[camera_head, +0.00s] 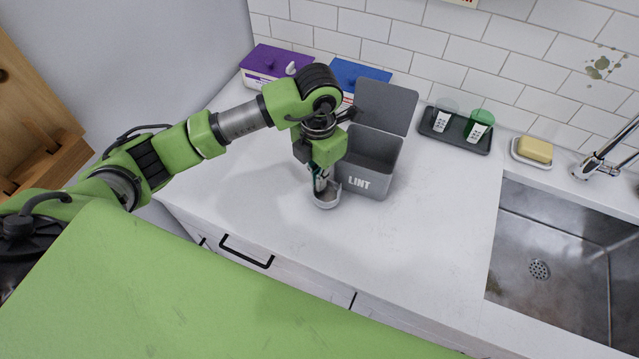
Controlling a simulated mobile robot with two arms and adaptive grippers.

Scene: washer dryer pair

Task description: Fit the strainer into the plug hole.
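A small round grey metal piece (327,199), cup-like and perhaps the strainer, is on or just above the white countertop, in front of the grey LINT bin. My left gripper (322,183) points down at it, with its fingertips at or inside its rim. The fingers are small and partly hidden, so I cannot tell whether they grip it. The plug hole (539,269) is a round, perforated-looking spot in the floor of the steel sink (515,250) at the right. My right gripper is not in view.
The open LINT bin (385,158) stands right beside my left gripper. A dark tray (453,134) with two cups, a soap dish (531,152) and the tap (602,165) line the back. Purple (270,65) and blue (357,73) boxes stand behind my arm. The countertop (440,225) between bin and sink is clear.

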